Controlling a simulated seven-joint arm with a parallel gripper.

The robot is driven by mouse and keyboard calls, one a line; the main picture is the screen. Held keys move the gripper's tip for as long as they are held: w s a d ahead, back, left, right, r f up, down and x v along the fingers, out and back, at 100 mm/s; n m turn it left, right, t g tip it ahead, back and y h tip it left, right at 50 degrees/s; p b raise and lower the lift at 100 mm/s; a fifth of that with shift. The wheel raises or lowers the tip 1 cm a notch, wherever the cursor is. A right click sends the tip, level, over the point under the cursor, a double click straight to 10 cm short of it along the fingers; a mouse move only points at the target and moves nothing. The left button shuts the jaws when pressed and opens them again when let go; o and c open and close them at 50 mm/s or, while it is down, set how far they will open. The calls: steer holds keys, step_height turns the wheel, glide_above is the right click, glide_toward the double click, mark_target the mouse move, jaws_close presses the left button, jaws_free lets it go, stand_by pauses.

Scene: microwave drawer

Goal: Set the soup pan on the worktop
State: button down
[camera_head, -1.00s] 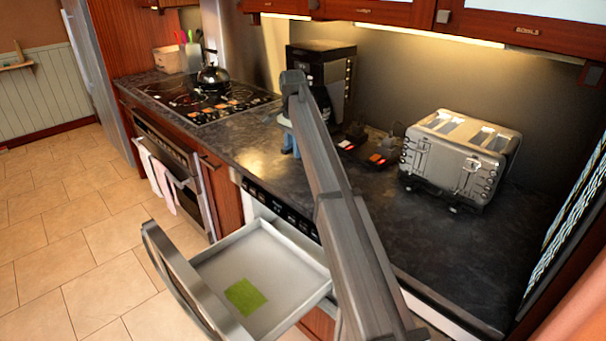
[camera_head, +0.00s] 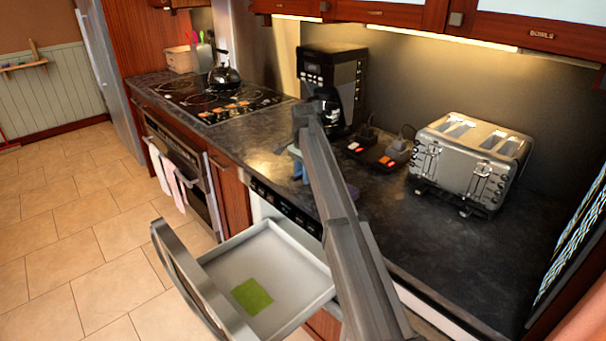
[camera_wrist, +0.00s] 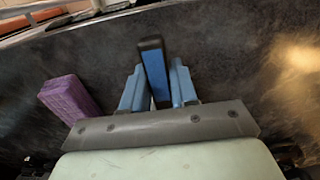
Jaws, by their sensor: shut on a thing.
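My gripper (camera_wrist: 157,88) has blue fingers, shut on a narrow dark item with a blue face (camera_wrist: 154,70), which stands up between them in the wrist view. I cannot tell whether this item is part of the soup pan; no pan body shows clearly in either view. In the head view, my gripper (camera_head: 297,162) is low over the dark worktop (camera_head: 440,245), mostly hidden behind my arm. I cannot tell whether the held item touches the worktop.
A purple block (camera_wrist: 68,99) lies on the worktop left of my gripper. An open drawer (camera_head: 240,262) holds a green square (camera_head: 251,296). A toaster (camera_head: 470,160), coffee machine (camera_head: 332,80) and black kettle (camera_head: 223,78) stand behind. The right front worktop is clear.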

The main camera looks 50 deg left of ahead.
steer(key=shift+f, duration=0.1)
steer(key=c, duration=0.9)
jaws_free()
step_height(320, 180, up, 12)
steer(key=shift+r, duration=0.15)
